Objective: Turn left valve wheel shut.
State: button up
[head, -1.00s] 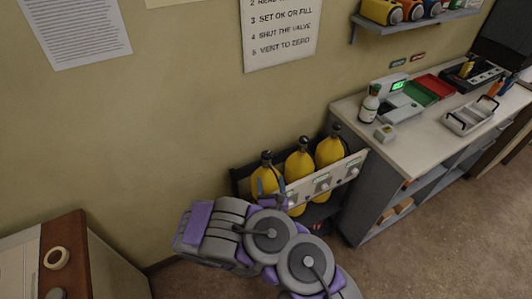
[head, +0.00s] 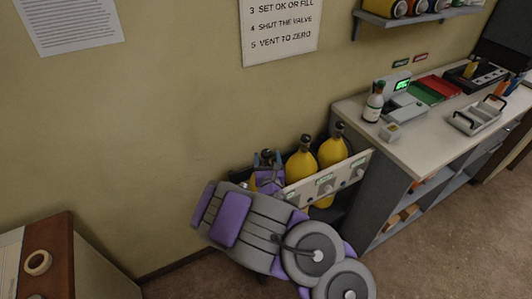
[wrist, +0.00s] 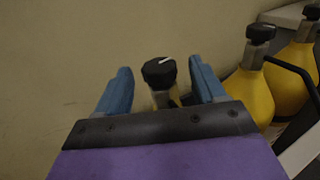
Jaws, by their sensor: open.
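The left valve wheel (wrist: 159,73) is a black knob with a white mark on top, above the neck of the left yellow cylinder (head: 267,181). My gripper (wrist: 160,64) is open, with one blue finger on each side of the wheel in the wrist view. A gap shows on both sides, wider on the left; I cannot tell whether the fingertips reach wheel height. In the head view my gripper (head: 267,158) is over the left cylinder and hides much of it. The middle cylinder (head: 300,166) and right cylinder (head: 333,152) stand to its right with black wheels.
The cylinders stand in a dark rack with a pale front panel (head: 328,183), close to the wall. A black rail (wrist: 292,68) shows right of my gripper. A counter (head: 425,137) stands right of the rack, a brown cabinet (head: 62,255) at lower left. Bare wall lies left of the rack.

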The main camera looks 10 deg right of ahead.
aim_at(265, 150)
jog(key=shift+w+d+b, duration=0.15)
jog(key=shift+w+b, duration=0.45)
jog(key=shift+w, duration=1.75)
jog(key=c, duration=1)
jog(key=shift+o, duration=0.2)
